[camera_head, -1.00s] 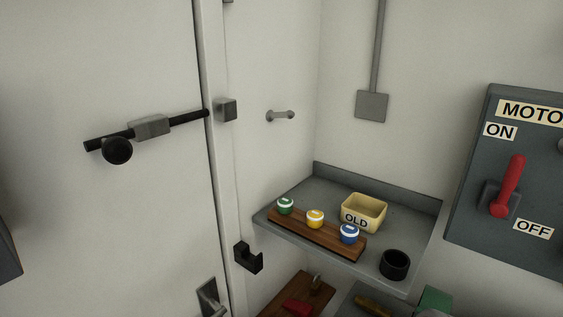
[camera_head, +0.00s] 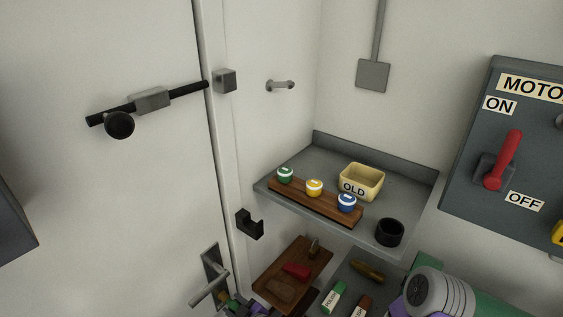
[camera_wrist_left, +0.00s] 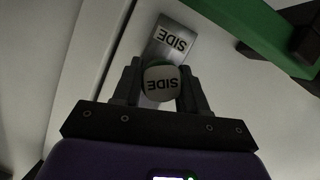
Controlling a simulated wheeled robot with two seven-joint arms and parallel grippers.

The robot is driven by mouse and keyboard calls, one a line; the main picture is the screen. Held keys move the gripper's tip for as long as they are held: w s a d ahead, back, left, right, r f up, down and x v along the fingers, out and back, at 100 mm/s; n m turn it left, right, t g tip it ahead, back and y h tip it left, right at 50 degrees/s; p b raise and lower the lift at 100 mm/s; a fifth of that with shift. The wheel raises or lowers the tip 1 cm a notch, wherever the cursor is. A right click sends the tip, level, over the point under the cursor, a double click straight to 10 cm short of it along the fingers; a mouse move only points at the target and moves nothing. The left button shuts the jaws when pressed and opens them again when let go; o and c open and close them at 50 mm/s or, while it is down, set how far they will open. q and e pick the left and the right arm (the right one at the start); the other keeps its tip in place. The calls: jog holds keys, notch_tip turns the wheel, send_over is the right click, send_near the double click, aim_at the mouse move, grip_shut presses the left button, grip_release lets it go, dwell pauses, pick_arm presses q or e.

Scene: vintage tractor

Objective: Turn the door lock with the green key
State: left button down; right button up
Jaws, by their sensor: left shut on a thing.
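A pale key head (camera_wrist_left: 161,84) marked SIDE, with green along its upper edge, sits between the fingers of my left gripper (camera_wrist_left: 160,78) in the left wrist view. The fingers are shut on it. A metal plate (camera_wrist_left: 172,40), also marked SIDE, lies just beyond the key head; the key's shaft and any keyhole are hidden. In the head view my left gripper (camera_head: 243,308) shows only partly at the bottom edge, just right of the door handle (camera_head: 210,287). The white door (camera_head: 110,220) fills the left side. My right gripper is not seen.
A black sliding bolt (camera_head: 185,92) crosses the door above. A grey shelf (camera_head: 400,190) holds a wooden rack with green, yellow and blue capped items. Below is a wooden board (camera_head: 268,287) with a red item.

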pick_arm(q)
jog(key=shift+w+r+m+g+y+p, duration=0.15)
jog(key=shift+m+g+y+p, duration=0.55)
jog(key=shift+p, duration=1.2)
jog(key=shift+m, duration=0.5)
jog(key=shift+a+p, duration=0.1)
jog(key=shift+p, duration=0.2)
jog(key=shift+m+g+p, duration=0.4)
jog(key=shift+m, duration=0.1)
jog(key=c, duration=0.5)
grip_release()
jog(key=shift+w+m, duration=0.1)
jog(key=shift+m, duration=0.2)
